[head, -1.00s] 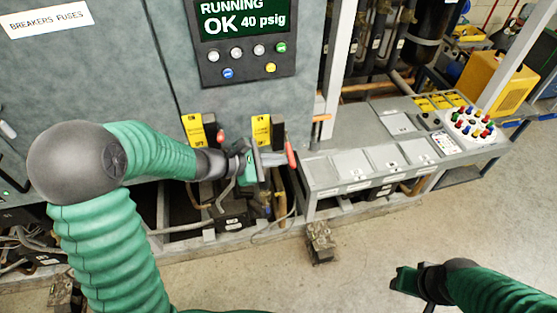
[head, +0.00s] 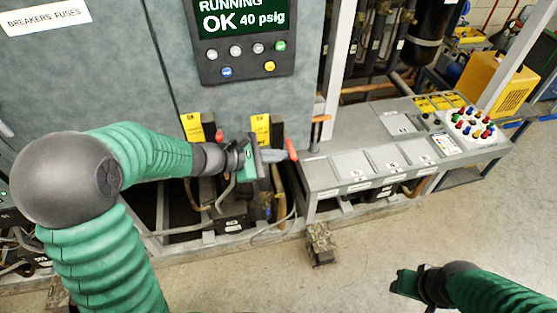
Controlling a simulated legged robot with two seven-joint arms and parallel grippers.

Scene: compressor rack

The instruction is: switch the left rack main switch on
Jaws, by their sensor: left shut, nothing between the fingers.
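Two switch units with yellow labels sit low on the grey cabinet. The left one (head: 192,127) shows a small red handle (head: 220,135) beside its label. The right one (head: 261,130) has a red handle (head: 291,149) sticking out at its right. My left gripper (head: 280,155) is shut and empty, in front of the right unit. Its fingertips are at or just beside that red handle; I cannot tell whether they touch it. The gripper and wrist hide part of both units. My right gripper (head: 402,282) is low at the right, over the floor, far from the switches.
A display panel (head: 243,40) reading "RUNNING OK 40 psig" is above the switches. A low grey bench (head: 350,165) stands to the right, with a white box of coloured knobs (head: 470,125). A small block (head: 321,243) lies on the floor.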

